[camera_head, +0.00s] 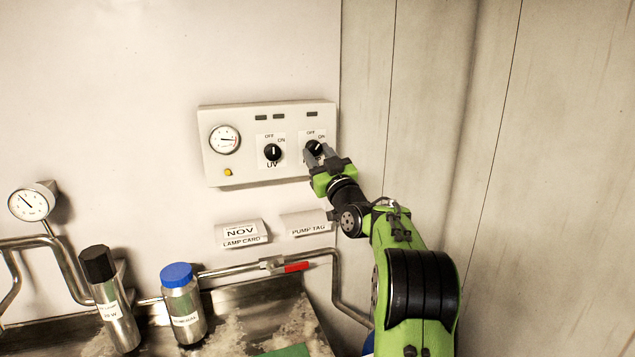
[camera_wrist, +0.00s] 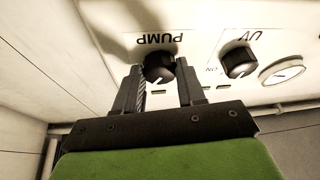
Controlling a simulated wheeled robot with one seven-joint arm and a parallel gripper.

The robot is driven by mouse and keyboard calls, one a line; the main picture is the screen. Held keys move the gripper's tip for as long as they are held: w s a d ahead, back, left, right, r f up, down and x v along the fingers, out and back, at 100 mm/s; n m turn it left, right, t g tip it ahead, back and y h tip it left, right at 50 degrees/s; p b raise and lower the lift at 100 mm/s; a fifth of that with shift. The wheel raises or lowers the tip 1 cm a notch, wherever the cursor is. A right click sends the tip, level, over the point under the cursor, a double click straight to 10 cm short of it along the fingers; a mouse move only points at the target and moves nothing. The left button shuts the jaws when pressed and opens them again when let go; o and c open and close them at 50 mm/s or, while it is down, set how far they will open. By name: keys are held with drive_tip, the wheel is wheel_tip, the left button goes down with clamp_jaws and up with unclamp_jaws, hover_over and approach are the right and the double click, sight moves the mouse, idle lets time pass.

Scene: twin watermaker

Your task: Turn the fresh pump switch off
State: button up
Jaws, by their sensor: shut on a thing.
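The pump switch is a black rotary knob (camera_head: 315,147) on the right side of the white control panel (camera_head: 250,180), with OFF and ON marks above it. My gripper (camera_head: 314,155) is at this knob and shut on it. In the wrist view the two fingers (camera_wrist: 160,82) stand on either side of the black pump knob (camera_wrist: 158,67), under the upside-down word PUMP. The fingers partly hide the knob, and its exact pointer direction is hard to tell. In the head view the PUMP label is hidden behind my gripper.
The UV knob (camera_head: 273,152) sits just left of the pump knob, with a round gauge (camera_head: 225,140) beyond it. Below are a pump tag (camera_head: 308,224), a lamp card (camera_head: 242,234), a red-handled valve (camera_head: 295,267) and two bottles. A wall stands close on the right.

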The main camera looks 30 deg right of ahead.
drive_tip(key=n+y+b, duration=0.2)
drive_tip(key=n, duration=0.2)
drive_tip(key=shift+d+f, duration=0.1)
drive_tip(key=shift+f, duration=0.05)
drive_tip(key=shift+d+r+n+g+y, duration=0.25)
drive_tip(key=shift+n+y, duration=0.35)
drive_tip(key=shift+n, duration=0.7)
drive_tip(key=shift+a+r+n+g+y, duration=0.1)
drive_tip(key=shift+n+g+y, duration=0.4)
drive_tip(key=shift+n, duration=0.8)
drive_tip(key=shift+s, duration=0.1)
drive_tip(key=o, duration=1.1)
drive_tip(key=shift+c, duration=0.2)
drive_tip(key=shift+b, duration=0.3)
drive_tip(key=b+v, duration=0.6)
drive_tip(key=v, duration=0.9)
drive_tip(key=shift+s+f, duration=0.25)
drive_tip(key=shift+s, duration=0.05)
